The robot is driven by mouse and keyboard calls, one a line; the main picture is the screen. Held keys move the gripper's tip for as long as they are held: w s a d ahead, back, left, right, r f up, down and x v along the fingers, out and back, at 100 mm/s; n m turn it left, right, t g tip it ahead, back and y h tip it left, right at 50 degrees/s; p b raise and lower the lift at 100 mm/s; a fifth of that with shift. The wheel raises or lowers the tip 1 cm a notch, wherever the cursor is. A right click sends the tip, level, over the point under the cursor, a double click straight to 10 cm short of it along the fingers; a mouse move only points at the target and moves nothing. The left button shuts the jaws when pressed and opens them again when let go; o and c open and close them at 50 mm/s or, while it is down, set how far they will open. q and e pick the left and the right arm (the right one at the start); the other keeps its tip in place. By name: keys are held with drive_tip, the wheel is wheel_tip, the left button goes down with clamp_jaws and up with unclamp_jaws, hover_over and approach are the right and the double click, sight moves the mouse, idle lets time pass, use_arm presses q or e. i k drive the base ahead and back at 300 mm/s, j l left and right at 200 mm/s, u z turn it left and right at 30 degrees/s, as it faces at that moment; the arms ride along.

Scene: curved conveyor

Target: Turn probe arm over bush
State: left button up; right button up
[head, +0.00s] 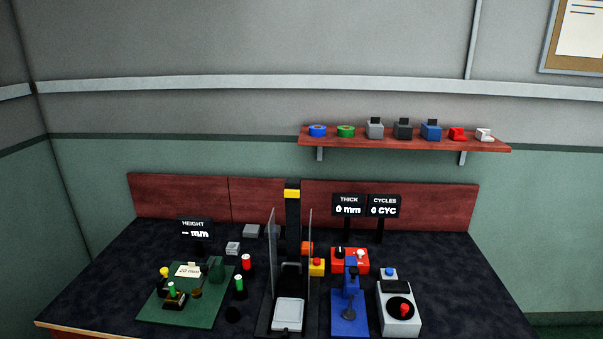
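A green plate (207,315) lies at the left of the dark worktop. A dark green block-like part (216,268) stands near the plate's back right. A small brown round piece (197,293) lies in front of it; it may be the bush, but it is too small to be sure. A brown block (175,300) with a green-topped peg (171,287) stands at the plate's left, near a yellow-knobbed post (164,272). A card (188,270) reads "25 mm". I cannot clearly pick out the probe arm. Neither gripper is in view.
The height display (194,229) behind the plate shows a dash. Red-topped (246,262) and green-topped (239,285) pegs stand right of it. A press with clear panels (271,265), a blue stand (350,318) and a white box (400,318) fill the right.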

sight(197, 293)
drive_tip(key=l, duration=1.4)
